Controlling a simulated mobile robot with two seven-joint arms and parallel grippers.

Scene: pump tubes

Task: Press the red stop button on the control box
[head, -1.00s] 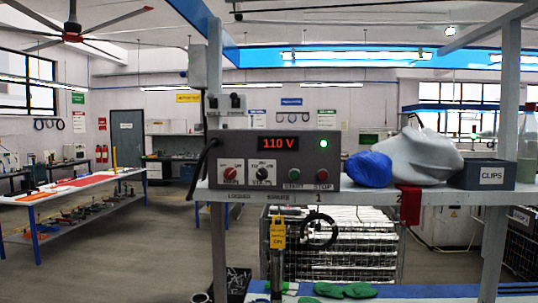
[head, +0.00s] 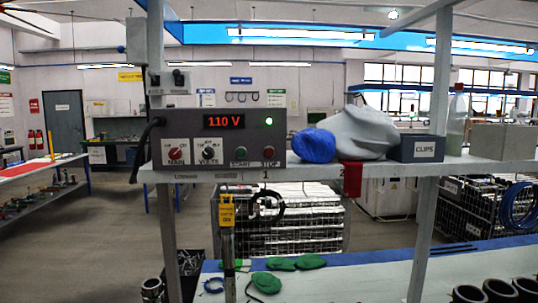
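The grey control box (head: 195,137) stands on the left part of the raised shelf in the head view. Its display reads 110 V and a green lamp beside it is lit. The red stop button (head: 268,152) is at the lower right of its front face, above the word STOP. The green start button (head: 240,153) is just left of it. Two knobs, one red and one black, sit further left. Nothing covers the buttons. Neither of my grippers shows in this view.
A blue bundle (head: 314,146), a grey cloth heap (head: 358,132) and a grey CLIPS bin (head: 422,148) stand right of the box on the shelf (head: 470,166). A yellow-tagged tool hangs below. Green gloves (head: 296,262) lie on the bench. Dark cups (head: 500,290) stand at lower right.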

